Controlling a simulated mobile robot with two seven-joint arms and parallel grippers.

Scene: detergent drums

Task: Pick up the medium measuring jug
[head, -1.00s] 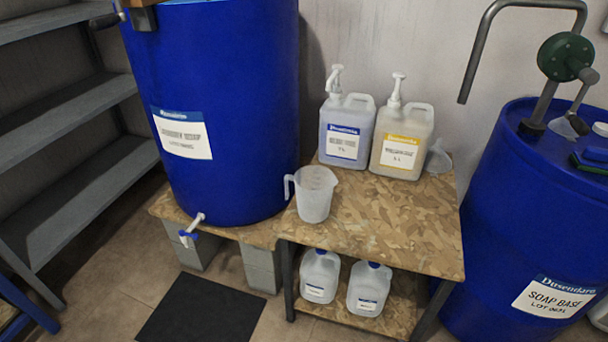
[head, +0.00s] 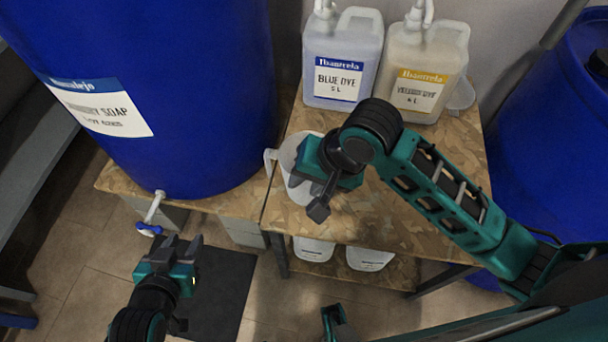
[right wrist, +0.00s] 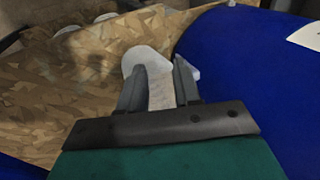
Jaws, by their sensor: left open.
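A translucent white measuring jug (head: 291,158) with its handle to the left stands on the wooden table (head: 375,215), near its left edge by the blue drum. It is the only handled jug I see. My right gripper (head: 316,205) is at the jug's right side and hides part of it. In the right wrist view, the fingers of my right gripper (right wrist: 158,88) are apart, with part of the pale jug (right wrist: 158,95) showing between them; I cannot tell whether they touch it. My left gripper (head: 179,242) is open and empty, low in front of the big drum.
A large blue drum (head: 165,60) with a white tap (head: 153,208) stands left of the jug. Blue dye (head: 342,65) and yellow dye (head: 422,75) bottles stand behind it. A translucent funnel-like item (head: 462,95) is at back right. Another blue drum (head: 545,150) stands at right.

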